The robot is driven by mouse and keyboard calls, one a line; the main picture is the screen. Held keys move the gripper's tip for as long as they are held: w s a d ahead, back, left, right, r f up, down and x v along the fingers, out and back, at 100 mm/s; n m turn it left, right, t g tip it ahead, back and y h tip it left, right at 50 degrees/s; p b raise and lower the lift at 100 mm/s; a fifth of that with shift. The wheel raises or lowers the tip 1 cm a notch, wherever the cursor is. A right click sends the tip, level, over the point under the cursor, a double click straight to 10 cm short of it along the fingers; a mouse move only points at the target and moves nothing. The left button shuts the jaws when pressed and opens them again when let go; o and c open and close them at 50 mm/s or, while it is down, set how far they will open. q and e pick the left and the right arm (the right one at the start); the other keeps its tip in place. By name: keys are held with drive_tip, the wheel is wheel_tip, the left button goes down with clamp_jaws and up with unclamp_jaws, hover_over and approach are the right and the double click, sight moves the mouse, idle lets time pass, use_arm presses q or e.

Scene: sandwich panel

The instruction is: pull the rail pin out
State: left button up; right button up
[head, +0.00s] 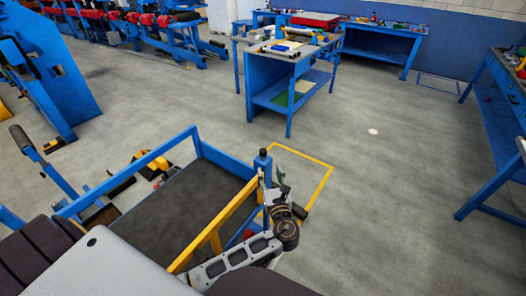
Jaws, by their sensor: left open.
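The rail pin (263,152) appears to be the small dark knob on top of the blue corner post (263,166) of a cart. The cart's yellow rail (215,231) runs from that post toward the lower left. My left gripper (271,181) is open, with its fingers pointing up the picture beside the post, just below the knob. Whether a finger touches the post or pin is too small to tell. The pin's lower part is hidden. My right gripper is out of view.
The cart has a dark deck (180,205) and blue side rails. A yellow floor outline (318,190) lies right of the post. A blue workbench (270,75) stands beyond, another (490,150) at the right. The grey floor between them is clear.

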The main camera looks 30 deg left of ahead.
sight(264, 153)
use_arm(q)
drive_tip(key=shift+w+a, duration=0.1)
drive_tip(key=x, duration=1.2)
drive_tip(key=shift+w, duration=0.1)
drive_tip(key=shift+w+a, duration=0.45)
drive_tip(key=shift+w, duration=0.05)
drive_tip(key=shift+c, duration=0.4)
drive_tip(key=c, duration=0.7)
clamp_jaws()
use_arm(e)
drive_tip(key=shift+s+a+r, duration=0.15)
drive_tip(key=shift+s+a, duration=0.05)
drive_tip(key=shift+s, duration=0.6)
